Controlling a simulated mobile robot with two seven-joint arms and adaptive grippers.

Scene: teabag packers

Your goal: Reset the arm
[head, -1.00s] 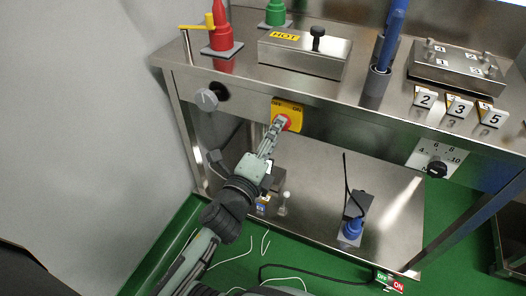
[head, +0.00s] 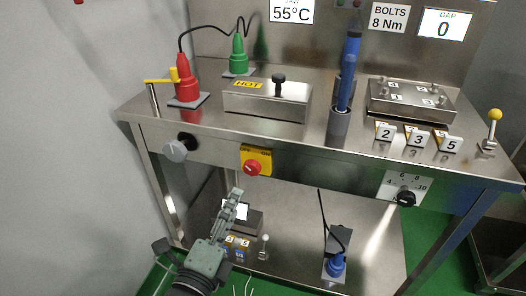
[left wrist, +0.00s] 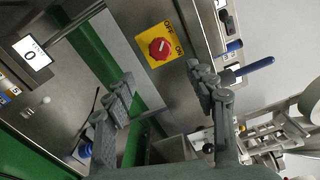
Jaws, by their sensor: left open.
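My left gripper (head: 236,201) is in the lower middle of the head view, below and apart from the yellow OFF/ON switch plate with its red knob (head: 252,167) on the table's front panel. In the left wrist view the two fingers of the left gripper (left wrist: 162,84) stand well apart with nothing between them. The red knob (left wrist: 159,48) shows beyond the fingertips in that view, on its yellow plate. My right gripper is in neither view.
A steel table (head: 215,133) carries a HOT box (head: 268,100), red and green fittings, a blue tool (head: 349,75) and number tags. A grey knob (head: 176,150) and a black dial (head: 406,199) stick out in front. A lower shelf holds a blue plug (head: 335,266).

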